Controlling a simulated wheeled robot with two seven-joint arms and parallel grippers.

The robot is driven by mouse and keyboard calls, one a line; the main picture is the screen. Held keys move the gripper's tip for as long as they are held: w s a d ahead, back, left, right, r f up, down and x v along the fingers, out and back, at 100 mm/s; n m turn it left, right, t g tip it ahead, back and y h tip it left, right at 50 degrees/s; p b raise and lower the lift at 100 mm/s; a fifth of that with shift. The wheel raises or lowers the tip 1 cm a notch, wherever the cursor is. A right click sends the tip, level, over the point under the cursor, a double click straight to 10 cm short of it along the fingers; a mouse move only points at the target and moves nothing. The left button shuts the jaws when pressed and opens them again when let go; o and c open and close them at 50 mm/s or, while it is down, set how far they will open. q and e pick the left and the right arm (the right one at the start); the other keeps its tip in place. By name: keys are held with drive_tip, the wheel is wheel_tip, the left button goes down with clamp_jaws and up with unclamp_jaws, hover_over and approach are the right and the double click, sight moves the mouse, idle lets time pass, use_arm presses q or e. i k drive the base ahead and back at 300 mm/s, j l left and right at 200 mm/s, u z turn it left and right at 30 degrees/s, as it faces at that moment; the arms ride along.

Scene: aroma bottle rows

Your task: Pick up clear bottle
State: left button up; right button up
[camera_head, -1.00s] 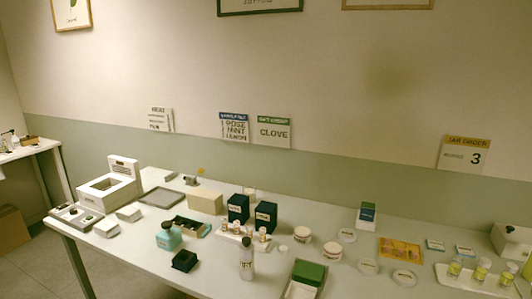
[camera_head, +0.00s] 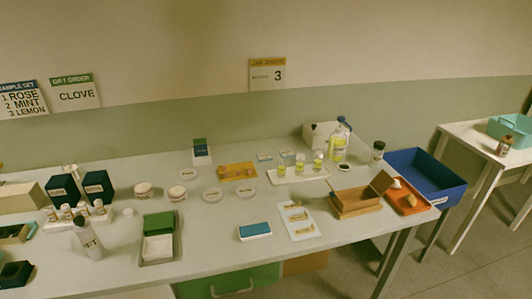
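A clear bottle (camera_head: 340,139) with a blue top and yellow-green liquid stands upright near the back right of the table. Neither of my grippers is in view.
A white box (camera_head: 317,134) stands behind the clear bottle. A dark bottle (camera_head: 377,153) is to its right, near a blue bin (camera_head: 425,172). An open wooden box (camera_head: 352,202) and orange tray (camera_head: 407,200) lie in front. A side table (camera_head: 470,141) is at right.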

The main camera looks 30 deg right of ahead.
sight(281, 165)
drive_tip(key=l+z, duration=0.15)
drive_tip(key=z, duration=0.9)
drive_tip(key=k+l, duration=0.05)
